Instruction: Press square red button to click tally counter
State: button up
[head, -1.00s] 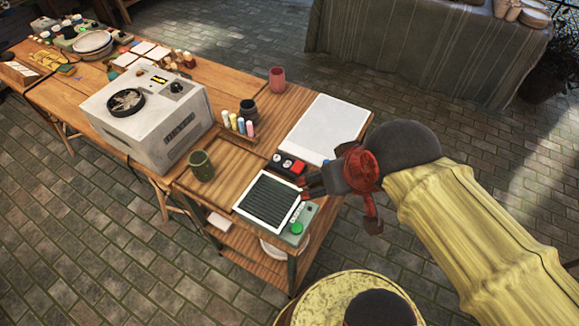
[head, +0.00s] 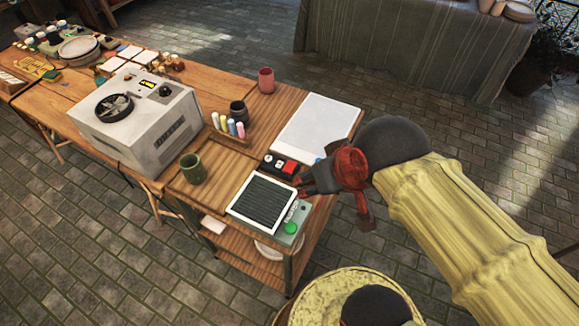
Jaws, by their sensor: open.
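The tally counter (head: 268,159) is a small dark box on the wooden table, between the white-framed ribbed panel and the white sheet. The square red button (head: 289,167) is on the right part of its top, beside a small light-coloured mark. My gripper (head: 302,187) is just right of and a little below the red button in the head view. Its dark fingers point left, and they are open and hold nothing. I cannot tell how high the fingertips are above the table or whether they touch anything.
The white-framed ribbed panel (head: 233,209) and a box with a round green button (head: 290,229) are close to my gripper. A green cup (head: 193,169), a marker rack (head: 232,137) and a white machine (head: 172,128) stand farther left. The white sheet (head: 318,122) lies behind.

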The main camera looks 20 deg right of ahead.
grip_shut()
dwell(0.5)
dwell(1.4)
